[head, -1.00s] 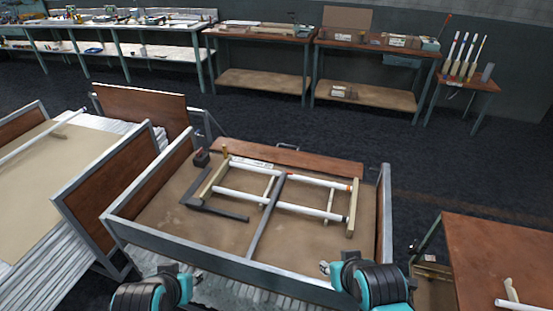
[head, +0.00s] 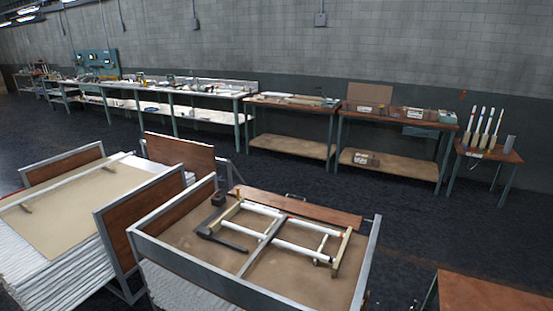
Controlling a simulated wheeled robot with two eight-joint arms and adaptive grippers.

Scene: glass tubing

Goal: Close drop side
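A cart (head: 193,262) with a grey metal frame stands in the lower middle of the head view. Along its far edge is a long brown side panel (head: 310,211), which appears low and tipped outward rather than upright; a small handle shows behind it. A frame of white tubes and wooden bars (head: 300,246) lies on the cart's tan bed, with a dark angled bar (head: 222,243) and a small black block (head: 218,198) near its left end. Neither of my grippers is in view.
A second cart (head: 65,206) with brown end panels stands close at left. A brown panel (head: 180,154) stands upright behind the carts. A brown table (head: 490,293) is at lower right. Workbenches (head: 290,147) line the wall; dark floor between is clear.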

